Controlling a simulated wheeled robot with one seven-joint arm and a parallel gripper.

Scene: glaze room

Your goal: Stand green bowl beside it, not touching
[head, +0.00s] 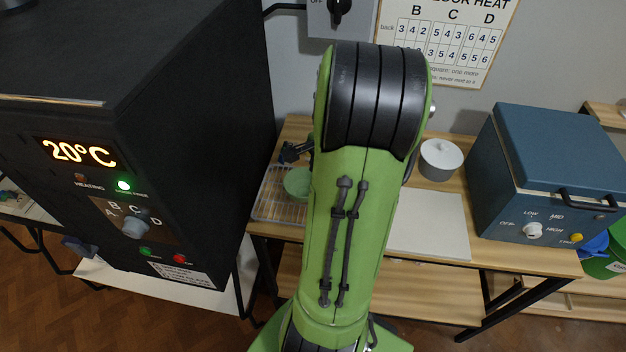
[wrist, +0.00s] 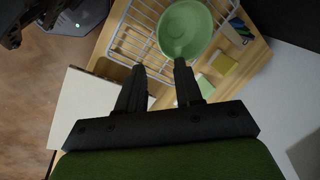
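The green bowl (head: 297,182) sits on a wire rack (head: 277,206) at the left end of the wooden table, partly hidden by my arm in the head view. In the wrist view the bowl (wrist: 185,28) is seen from above, and its inside looks empty. My gripper (wrist: 159,66) is open, with a clear gap between its two fingers. The right fingertip overlaps the bowl's near edge in the picture; I cannot tell whether it touches. Nothing shows between the fingers.
A white lidded pot (head: 440,160) and a pale board (head: 430,225) are on the table. A blue heater box (head: 545,165) stands right, a black kiln (head: 190,150) left.

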